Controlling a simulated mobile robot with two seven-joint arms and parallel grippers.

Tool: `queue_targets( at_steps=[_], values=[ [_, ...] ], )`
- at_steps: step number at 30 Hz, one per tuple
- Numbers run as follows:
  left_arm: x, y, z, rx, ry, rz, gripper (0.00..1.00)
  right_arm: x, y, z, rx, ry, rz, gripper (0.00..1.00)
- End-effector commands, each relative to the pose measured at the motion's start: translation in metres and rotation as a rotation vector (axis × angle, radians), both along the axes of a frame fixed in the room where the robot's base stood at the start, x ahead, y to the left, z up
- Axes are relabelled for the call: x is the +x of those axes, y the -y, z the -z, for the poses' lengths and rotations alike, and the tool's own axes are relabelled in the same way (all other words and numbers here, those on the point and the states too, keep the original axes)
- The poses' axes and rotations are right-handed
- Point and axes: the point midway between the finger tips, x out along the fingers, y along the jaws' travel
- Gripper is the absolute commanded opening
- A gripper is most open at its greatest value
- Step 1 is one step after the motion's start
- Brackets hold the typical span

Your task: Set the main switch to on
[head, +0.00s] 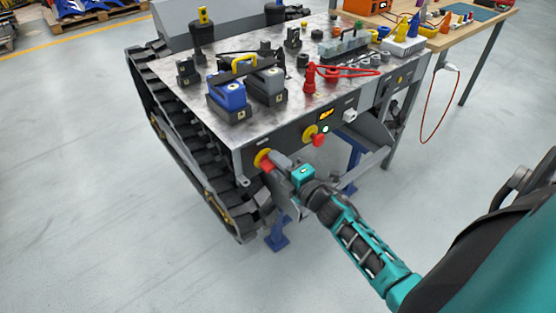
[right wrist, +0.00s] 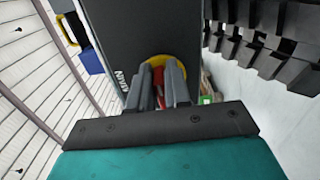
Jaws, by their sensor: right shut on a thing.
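The main switch (head: 265,158) is a red handle on a round yellow plate, at the left end of the carrier's dark front panel. In the right wrist view its yellow plate (right wrist: 158,61) shows behind the fingers, with a strip of the red handle (right wrist: 158,88) between them and white lettering beside it. My right gripper (head: 273,163) is shut on the red handle; its grey fingers (right wrist: 160,75) lie on both sides of it. The fingers hide much of the handle, so I cannot tell its setting. My left gripper is not in view.
A second red and yellow control (head: 314,135) sits to the right on the panel. The tracked carrier's top (head: 215,118) bears blue and grey battery-like blocks, a red tool and other parts. A wooden workbench (head: 480,32) stands behind right. The floor at left is clear.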

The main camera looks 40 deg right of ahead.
Motion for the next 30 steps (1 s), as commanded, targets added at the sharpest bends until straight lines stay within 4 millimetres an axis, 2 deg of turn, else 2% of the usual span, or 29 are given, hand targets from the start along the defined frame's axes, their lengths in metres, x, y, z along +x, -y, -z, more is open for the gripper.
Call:
queue_targets(
  at_steps=[17,18,24,30],
  values=[
    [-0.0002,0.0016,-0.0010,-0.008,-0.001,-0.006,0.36,0.0000,0.0012,0.0010,0.034,-0.004,0.003,0.00],
    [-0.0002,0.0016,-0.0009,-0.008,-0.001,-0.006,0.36,0.0000,0.0012,0.0010,0.033,-0.003,0.003,0.19],
    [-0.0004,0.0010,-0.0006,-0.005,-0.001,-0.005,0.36,0.0000,0.0007,0.0009,0.033,-0.004,0.002,0.38],
    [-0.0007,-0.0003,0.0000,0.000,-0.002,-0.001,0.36,-0.0002,0.0003,0.0008,0.033,-0.003,0.001,0.38]
  ],
)
